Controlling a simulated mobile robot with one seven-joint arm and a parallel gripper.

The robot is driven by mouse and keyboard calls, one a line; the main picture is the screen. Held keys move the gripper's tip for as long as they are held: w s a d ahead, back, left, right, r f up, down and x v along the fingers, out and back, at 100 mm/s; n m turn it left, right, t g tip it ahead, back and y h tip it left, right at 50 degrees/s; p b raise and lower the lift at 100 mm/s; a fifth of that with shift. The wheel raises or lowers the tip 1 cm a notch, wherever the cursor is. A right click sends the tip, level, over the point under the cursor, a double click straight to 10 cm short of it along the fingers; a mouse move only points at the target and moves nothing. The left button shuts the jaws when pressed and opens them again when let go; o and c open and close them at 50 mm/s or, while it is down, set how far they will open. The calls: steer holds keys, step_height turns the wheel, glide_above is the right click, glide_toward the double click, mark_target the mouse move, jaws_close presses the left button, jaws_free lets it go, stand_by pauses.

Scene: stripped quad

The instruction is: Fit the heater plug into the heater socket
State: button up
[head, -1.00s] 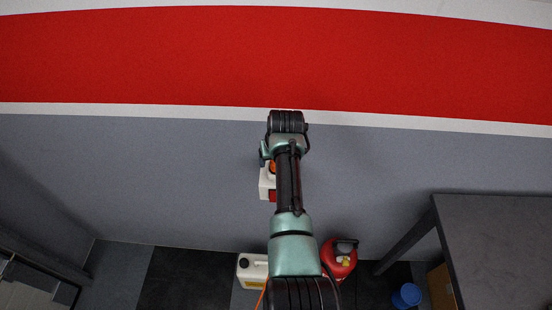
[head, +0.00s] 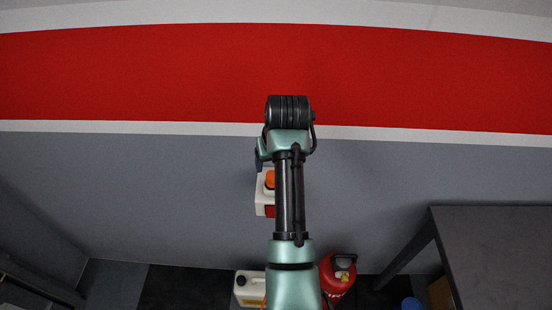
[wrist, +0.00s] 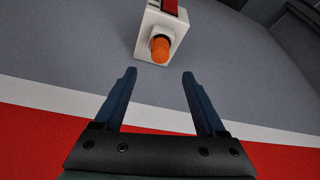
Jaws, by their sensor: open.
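The heater socket is a white box (head: 263,208) with a red part on the grey wall, partly hidden by my arm in the head view. In the wrist view the box (wrist: 174,37) is at the top centre. The orange heater plug (wrist: 160,48) sticks out of its face, and also shows in the head view (head: 270,179). It appears to sit in the socket; its depth is hidden. My gripper (wrist: 160,72) is open and empty, with two blue fingers apart and short of the plug. In the head view a bit of blue finger (head: 259,161) shows beside my arm.
A dark table (head: 495,235) stands at the right. A white canister (head: 249,288) and a red can (head: 338,272) stand on the floor below. A blue item (head: 411,304) is near the table. The wall around the box is clear.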

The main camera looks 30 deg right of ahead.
steer(key=shift+v, duration=1.5)
steer(key=w+a+r+n+t+h, duration=0.15)
steer(key=a+r+t, duration=0.25)
steer(key=r, duration=0.6)
steer(key=w+a+r+t, duration=0.2)
steer(key=a+r+t, duration=0.2)
steer(key=r, duration=0.6)
steer(key=w+a+r+t+h, duration=0.1)
steer(key=w+a+r+t, duration=0.15)
steer(key=r+t, duration=0.45)
steer(key=s+a+r+t+y, duration=0.1)
steer(key=s+a+r+t, duration=0.1)
steer(key=s+a+r, duration=0.2)
steer(key=s+a+r+n+t+y, duration=0.1)
steer(key=s+a+r+t, duration=0.2)
steer(key=s+r, duration=0.5)
steer(key=s+a+r+n+t+y, duration=0.1)
steer(key=s+a+r, duration=0.4)
steer(key=r, duration=0.6)
steer(key=shift+s+a+t+y, duration=0.25)
steer(key=shift+s+t+y, duration=0.2)
steer(key=shift+s+t, duration=0.45)
steer(key=shift+w, duration=0.2)
